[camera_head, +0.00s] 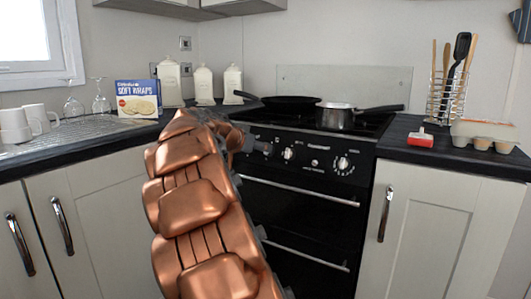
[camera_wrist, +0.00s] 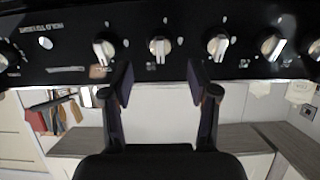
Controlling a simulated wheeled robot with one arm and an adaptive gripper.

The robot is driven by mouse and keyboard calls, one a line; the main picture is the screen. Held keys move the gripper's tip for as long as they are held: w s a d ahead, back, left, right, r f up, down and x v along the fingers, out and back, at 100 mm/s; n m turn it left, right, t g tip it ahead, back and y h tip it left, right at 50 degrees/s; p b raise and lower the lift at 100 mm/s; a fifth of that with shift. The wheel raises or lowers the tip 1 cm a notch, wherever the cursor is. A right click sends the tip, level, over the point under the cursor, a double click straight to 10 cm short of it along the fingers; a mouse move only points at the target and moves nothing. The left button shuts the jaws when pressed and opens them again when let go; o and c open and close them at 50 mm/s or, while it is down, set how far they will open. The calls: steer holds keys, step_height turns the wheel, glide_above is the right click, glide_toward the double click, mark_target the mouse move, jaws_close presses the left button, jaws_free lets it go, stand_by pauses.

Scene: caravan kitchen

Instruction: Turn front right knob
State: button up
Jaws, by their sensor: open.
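The black stove (camera_head: 305,190) has a row of pale knobs on its front panel. In the head view one knob (camera_head: 288,153) and a larger one (camera_head: 343,163) show; my arm hides the others. The wrist view is upside down and shows several knobs along its top. My gripper (camera_wrist: 158,80) is open, its two dark fingers apart. A middle knob (camera_wrist: 160,47) lies between and just beyond the fingertips, with nothing visibly held. Neighbouring knobs (camera_wrist: 103,48) and (camera_wrist: 217,45) sit to either side. I cannot tell which is the front right knob from the markings.
A saucepan (camera_head: 338,117) and a black frying pan (camera_head: 290,101) stand on the stove top. Oven door handles (camera_head: 300,190) run below the panel.

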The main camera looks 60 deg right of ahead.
steer(key=shift+b+x, duration=0.5)
steer(key=shift+x, duration=2.2)
steer(key=shift+c, duration=0.4)
jaws_close()
